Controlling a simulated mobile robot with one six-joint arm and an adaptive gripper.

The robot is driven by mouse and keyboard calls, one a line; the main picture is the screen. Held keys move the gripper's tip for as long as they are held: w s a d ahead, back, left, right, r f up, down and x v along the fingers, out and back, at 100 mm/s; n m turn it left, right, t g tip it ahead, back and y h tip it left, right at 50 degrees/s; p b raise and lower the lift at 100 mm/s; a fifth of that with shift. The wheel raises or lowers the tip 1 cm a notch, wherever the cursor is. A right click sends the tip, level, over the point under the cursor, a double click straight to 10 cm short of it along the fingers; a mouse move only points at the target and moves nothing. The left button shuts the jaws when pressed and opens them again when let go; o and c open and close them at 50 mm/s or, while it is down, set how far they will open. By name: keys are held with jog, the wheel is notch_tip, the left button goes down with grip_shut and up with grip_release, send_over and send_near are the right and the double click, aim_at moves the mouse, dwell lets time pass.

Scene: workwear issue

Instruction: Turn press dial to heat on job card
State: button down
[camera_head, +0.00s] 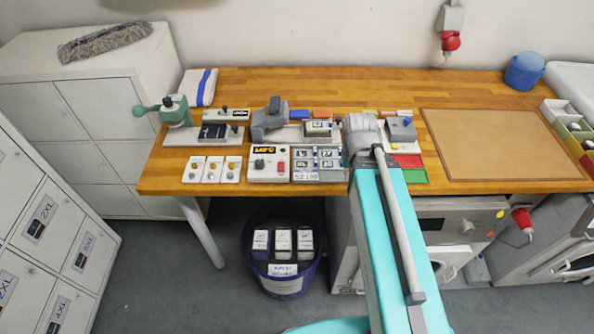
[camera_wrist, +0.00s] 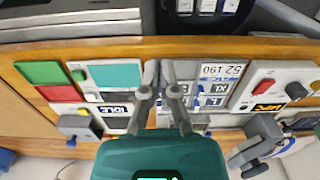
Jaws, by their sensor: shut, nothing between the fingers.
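The control box (camera_head: 254,176) is white, with a black dial (camera_head: 259,163), a red button (camera_head: 281,167) and a dark display with orange characters I cannot read surely. In the wrist view, upside down, the black dial (camera_wrist: 296,91) is at the right. A white card (camera_wrist: 221,71) with figures like "52 190" lies beside the box; it also shows in the head view (camera_head: 305,176). A grey press-like device (camera_head: 270,118) stands behind the box. My gripper (camera_wrist: 160,72) is shut and empty, over the bench beside the card; in the head view my arm hides its fingertips.
Three small white switch plates (camera_head: 211,169) sit left of the box. A green-handled tool (camera_head: 176,111) stands at the bench's left. To the right are red and green pads (camera_head: 413,177) and a bare brown board (camera_head: 490,145). A blue bin (camera_head: 282,285) stands below.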

dwell(0.7)
jog(key=c, duration=1)
grip_release()
jog(key=shift+w, duration=0.1)
jog(key=shift+c, duration=0.2)
jog(key=shift+o, duration=1.1)
jog(key=shift+w+a+r, duration=0.1)
jog(key=shift+w+a, duration=0.1)
jog(key=shift+a, duration=0.05)
jog(key=o, duration=0.5)
jog(key=w+a+n, duration=0.1)
jog(key=a, duration=0.1)
jog(key=w+a+r+n+p, duration=0.1)
jog(key=w+n, duration=0.1)
jog(key=shift+w+a+r+p, duration=0.1)
jog(key=shift+a+r+p, duration=0.05)
jog(key=shift+a+p, duration=0.2)
notch_tip(320, 180, up, 5)
jog(key=n+p, duration=0.5)
jog(key=n, duration=1)
send_over(259, 161)
jog(key=shift+f+b, duration=0.2)
jog(key=shift+b, duration=0.1)
notch_tip(259, 161, down, 14)
jog(key=b, duration=1.3)
jog(key=shift+r, duration=0.25)
